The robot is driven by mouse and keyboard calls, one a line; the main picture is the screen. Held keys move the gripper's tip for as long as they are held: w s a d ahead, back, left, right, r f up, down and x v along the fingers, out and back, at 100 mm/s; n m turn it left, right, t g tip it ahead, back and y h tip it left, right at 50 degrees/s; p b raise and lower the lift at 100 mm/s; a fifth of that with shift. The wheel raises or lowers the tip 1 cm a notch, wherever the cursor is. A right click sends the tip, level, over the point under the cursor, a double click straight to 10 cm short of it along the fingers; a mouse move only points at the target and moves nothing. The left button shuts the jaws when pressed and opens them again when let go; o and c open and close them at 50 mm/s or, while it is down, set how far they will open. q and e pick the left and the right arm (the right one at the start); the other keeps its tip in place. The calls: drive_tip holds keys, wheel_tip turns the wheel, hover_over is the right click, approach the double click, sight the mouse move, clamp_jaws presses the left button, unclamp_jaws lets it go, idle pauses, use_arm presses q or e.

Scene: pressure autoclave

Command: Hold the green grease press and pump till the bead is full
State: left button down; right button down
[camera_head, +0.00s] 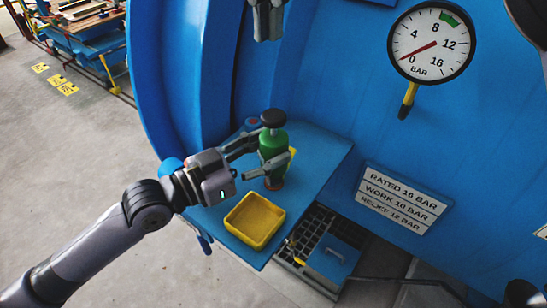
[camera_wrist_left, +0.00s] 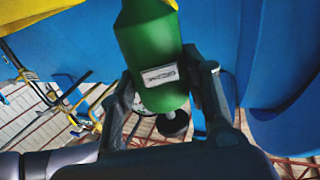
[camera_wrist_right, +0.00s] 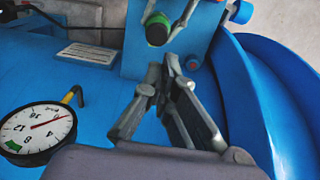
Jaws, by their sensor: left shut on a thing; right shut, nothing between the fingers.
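The green grease press (camera_head: 272,146) stands upright on the blue shelf, with a black knob (camera_head: 273,118) on top. My left gripper (camera_head: 264,161) is shut on the green body, its fingers on either side. In the left wrist view the green body (camera_wrist_left: 150,50) with a small pale label fills the gap between the fingers. My right gripper (camera_head: 267,30) is shut and empty, above and apart from the knob. The right wrist view shows its closed fingers (camera_wrist_right: 170,68) and the black knob (camera_wrist_right: 157,34) beyond them. I cannot make out the bead.
A yellow tray (camera_head: 234,231) sits on the blue shelf (camera_head: 318,150) in front of the press. A pressure gauge (camera_head: 432,62) with its red needle near 0 is on the blue wall at right. A rating plate (camera_head: 402,198) is below it. A dark grid case (camera_head: 316,222) lies beside the shelf.

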sight(271, 114)
drive_tip(key=shift+s+a+r, duration=0.1)
drive_tip(key=shift+s+r, duration=0.15)
drive_tip(key=shift+r, duration=0.55)
drive_tip(key=shift+f, duration=0.15)
wheel_tip(271, 114, down, 14)
drive_tip(key=shift+w+r, duration=0.1)
drive_tip(key=shift+f, duration=1.4)
drive_tip(key=shift+r, duration=0.1)
